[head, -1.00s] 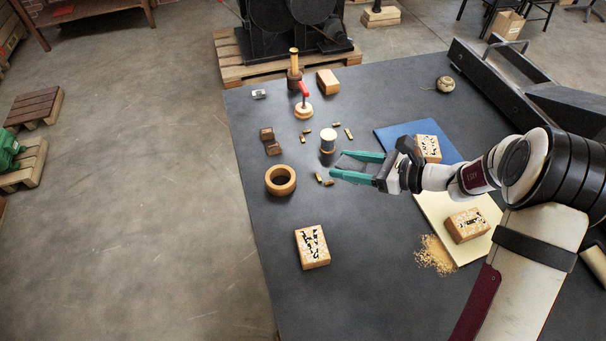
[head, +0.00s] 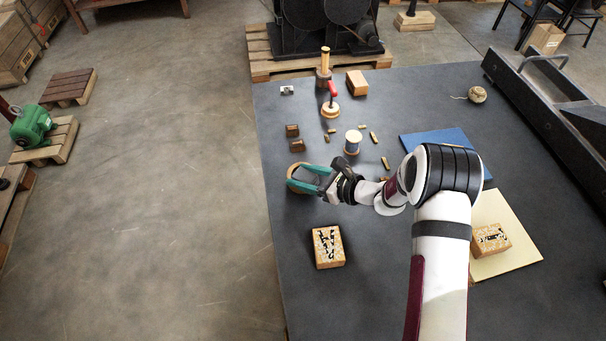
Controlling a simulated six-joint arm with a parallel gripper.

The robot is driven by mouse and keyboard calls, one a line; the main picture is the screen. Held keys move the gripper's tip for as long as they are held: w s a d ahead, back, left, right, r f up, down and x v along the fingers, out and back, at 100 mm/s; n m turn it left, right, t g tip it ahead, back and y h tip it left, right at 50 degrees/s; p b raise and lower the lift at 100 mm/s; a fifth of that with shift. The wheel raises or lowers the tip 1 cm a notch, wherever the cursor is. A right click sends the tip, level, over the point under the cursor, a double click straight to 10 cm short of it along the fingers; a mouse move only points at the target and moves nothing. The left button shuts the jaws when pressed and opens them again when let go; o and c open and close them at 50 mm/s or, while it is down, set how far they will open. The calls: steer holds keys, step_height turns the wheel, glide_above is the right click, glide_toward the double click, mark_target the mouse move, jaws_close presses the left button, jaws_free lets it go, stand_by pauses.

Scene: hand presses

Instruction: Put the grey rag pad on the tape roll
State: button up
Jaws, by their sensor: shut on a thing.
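The tape roll (head: 291,182), a tan ring, lies on the dark table left of the middle. My gripper (head: 309,179) has teal fingers and is over the roll, covering much of it. The fingers are shut on a small grey thing, which I take to be the grey rag pad (head: 311,178); it is mostly hidden between them. I cannot tell whether the pad touches the roll.
A wooden printing block (head: 328,247) lies in front of the gripper. A thread spool (head: 353,141), small brass pieces, two dark blocks (head: 296,146) and a red-handled stamp (head: 331,101) stand behind. A blue mat (head: 437,142) and cream board (head: 497,262) lie right.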

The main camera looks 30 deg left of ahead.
steer(key=o, duration=1.3)
steer(key=shift+f, duration=0.1)
steer(key=shift+o, duration=0.2)
steer(key=v, duration=1.2)
steer(key=s+d+r+n+g+h, duration=0.3)
steer(key=s+d+r+n, duration=0.4)
steer(key=s+r, duration=0.4)
steer(key=s+d+r+n+t+h, duration=0.2)
steer(key=s+d+n+h, duration=0.3)
steer(key=s+d, duration=0.8)
steer(key=d+r+h, duration=0.1)
steer(key=d+h, duration=0.2)
steer(key=shift+s+t+h, duration=0.15)
steer(key=shift+t+h, duration=0.15)
steer(key=shift+t, duration=0.1)
